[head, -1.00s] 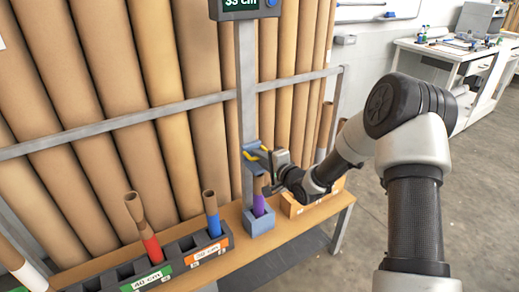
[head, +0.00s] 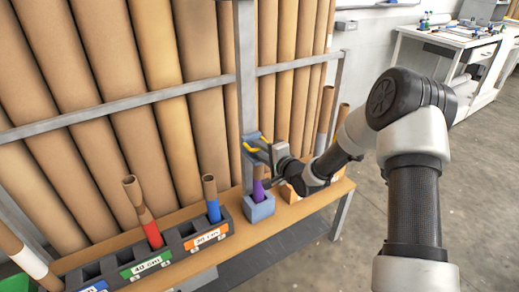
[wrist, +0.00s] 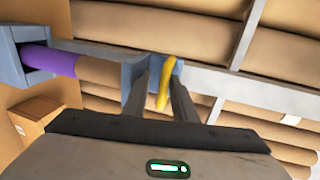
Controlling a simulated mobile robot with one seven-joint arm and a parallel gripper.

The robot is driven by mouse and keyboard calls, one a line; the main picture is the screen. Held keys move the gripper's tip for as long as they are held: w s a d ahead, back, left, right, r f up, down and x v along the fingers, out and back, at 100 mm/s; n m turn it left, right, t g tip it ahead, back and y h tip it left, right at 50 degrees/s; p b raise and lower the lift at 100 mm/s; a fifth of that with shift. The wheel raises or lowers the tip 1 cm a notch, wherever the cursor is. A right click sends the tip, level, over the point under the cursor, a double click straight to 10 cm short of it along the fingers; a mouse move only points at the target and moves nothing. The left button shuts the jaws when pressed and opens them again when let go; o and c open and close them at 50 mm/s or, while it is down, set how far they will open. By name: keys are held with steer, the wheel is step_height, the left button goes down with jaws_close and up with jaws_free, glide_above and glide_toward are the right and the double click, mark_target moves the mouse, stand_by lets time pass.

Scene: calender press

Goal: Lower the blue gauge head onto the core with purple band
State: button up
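The blue gauge head (head: 252,152) sits on the grey upright post, just above the core with the purple band (head: 258,190). Its yellow handle (head: 264,141) also shows in the wrist view (wrist: 166,80), between my fingers. The core stands upright in a blue-grey holder (head: 260,210) at the post's foot. In the wrist view the core's brown end (wrist: 100,72) runs up to the gauge head (wrist: 132,76); whether they touch I cannot tell.
A rack to the left holds a core with a red band (head: 152,236) and one with a blue band (head: 213,210). Tall brown tubes (head: 140,60) lean behind a grey rail. An orange-brown box (head: 290,192) stands right of the holder. Open floor lies to the right.

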steer(key=shift+s+f, duration=0.1)
steer(key=shift+f, duration=0.05)
steer(key=p+v, duration=0.3)
steer(key=v, duration=1.4)
steer(key=shift+d, duration=0.15)
